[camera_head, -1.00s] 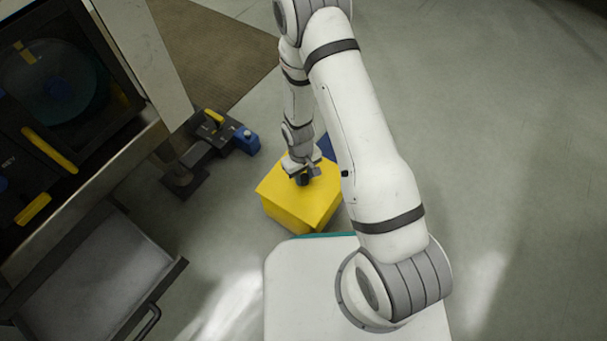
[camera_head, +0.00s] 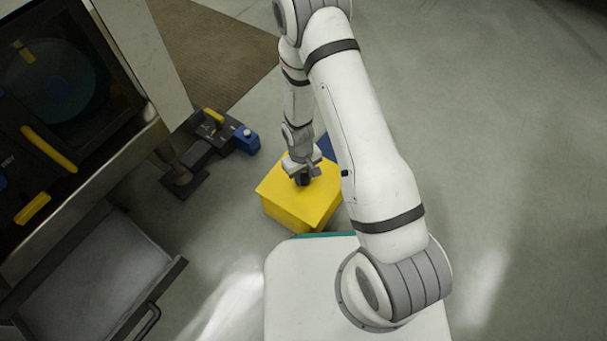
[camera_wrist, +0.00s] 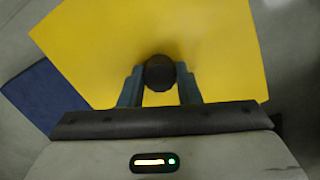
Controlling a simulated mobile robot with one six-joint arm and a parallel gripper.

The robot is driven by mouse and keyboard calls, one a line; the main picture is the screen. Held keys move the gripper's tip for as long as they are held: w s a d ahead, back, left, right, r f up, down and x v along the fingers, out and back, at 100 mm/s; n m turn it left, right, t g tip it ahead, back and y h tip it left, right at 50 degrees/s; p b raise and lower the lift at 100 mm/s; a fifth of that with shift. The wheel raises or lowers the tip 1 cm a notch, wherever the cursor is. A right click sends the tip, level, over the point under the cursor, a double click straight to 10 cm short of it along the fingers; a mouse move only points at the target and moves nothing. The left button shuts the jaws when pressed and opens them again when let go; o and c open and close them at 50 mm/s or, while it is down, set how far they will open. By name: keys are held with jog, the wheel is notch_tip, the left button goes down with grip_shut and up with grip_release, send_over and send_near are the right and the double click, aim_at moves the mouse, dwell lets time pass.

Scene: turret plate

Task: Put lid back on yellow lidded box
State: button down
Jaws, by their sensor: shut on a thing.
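The yellow lidded box (camera_head: 296,217) stands on the floor in front of my base in the head view. Its flat yellow lid (camera_head: 281,186) lies over the top of the box; I cannot tell whether it is fully seated. In the wrist view the lid (camera_wrist: 160,38) fills most of the picture, with a round dark knob (camera_wrist: 159,73) on it. My gripper (camera_wrist: 160,82) is shut on this knob, one finger at each side. In the head view my gripper (camera_head: 303,178) is over the lid, and the arm hides part of the box's right side.
A blue thing (camera_head: 326,147) is just behind the box and shows at the left in the wrist view (camera_wrist: 42,97). A machine with an open grey drawer (camera_head: 100,285) stands at the left. A dark fixture with a blue block (camera_head: 247,140) is left of the box. The floor at right is clear.

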jog(key=c, duration=0.5)
grip_release()
jog(key=shift+r, duration=0.15)
jog(key=shift+r+p, duration=2.55)
jog(key=shift+r, duration=0.85)
grip_shut()
